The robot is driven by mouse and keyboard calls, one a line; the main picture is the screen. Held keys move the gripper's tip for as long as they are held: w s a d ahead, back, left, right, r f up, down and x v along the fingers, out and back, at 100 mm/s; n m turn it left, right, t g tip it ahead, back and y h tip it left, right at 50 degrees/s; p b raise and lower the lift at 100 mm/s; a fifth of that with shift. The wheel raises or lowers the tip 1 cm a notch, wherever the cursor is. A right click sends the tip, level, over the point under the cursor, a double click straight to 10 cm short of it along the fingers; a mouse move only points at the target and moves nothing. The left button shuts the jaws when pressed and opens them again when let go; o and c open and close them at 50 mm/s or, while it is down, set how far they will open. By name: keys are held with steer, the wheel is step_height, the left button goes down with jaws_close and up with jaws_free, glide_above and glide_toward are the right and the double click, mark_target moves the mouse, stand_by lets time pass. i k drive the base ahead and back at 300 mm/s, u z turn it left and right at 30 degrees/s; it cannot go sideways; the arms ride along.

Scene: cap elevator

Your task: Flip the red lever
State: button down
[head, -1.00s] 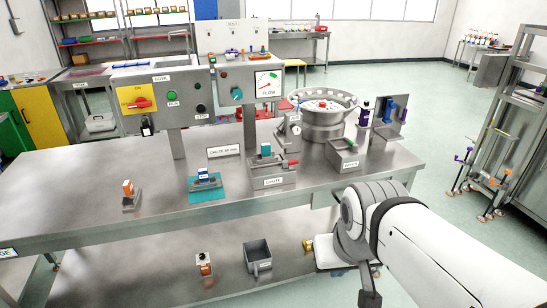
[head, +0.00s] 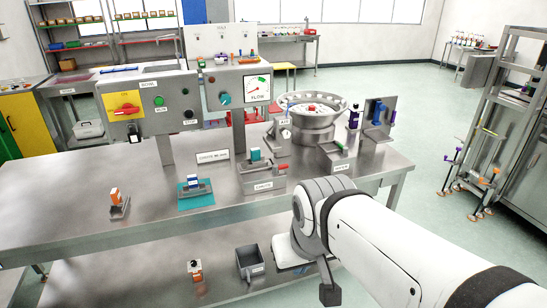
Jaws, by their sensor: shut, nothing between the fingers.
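A red-tipped handle (head: 282,167) sticks out at the right side of the grey metal chute box (head: 262,184) on the bench. A red rotary handle (head: 127,110) sits on a yellow plate at the left of the control panel, turned roughly sideways. I cannot tell from the picture alone which of these is the red lever. My white arm reaches in from the lower right, with its bend in front of the bench's right front edge, apart from both handles. My gripper is not visible; the arm covers the area beyond its bend.
The steel bench (head: 60,205) holds an orange-and-white switch block (head: 118,203), a teal pad (head: 203,201), a small label sign (head: 212,156) and a round bowl feeder (head: 312,124). A grey bin (head: 248,262) sits on the lower shelf. The bench's left front is mostly clear.

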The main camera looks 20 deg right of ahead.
mark_target(275, 166)
steer(key=i, duration=0.9)
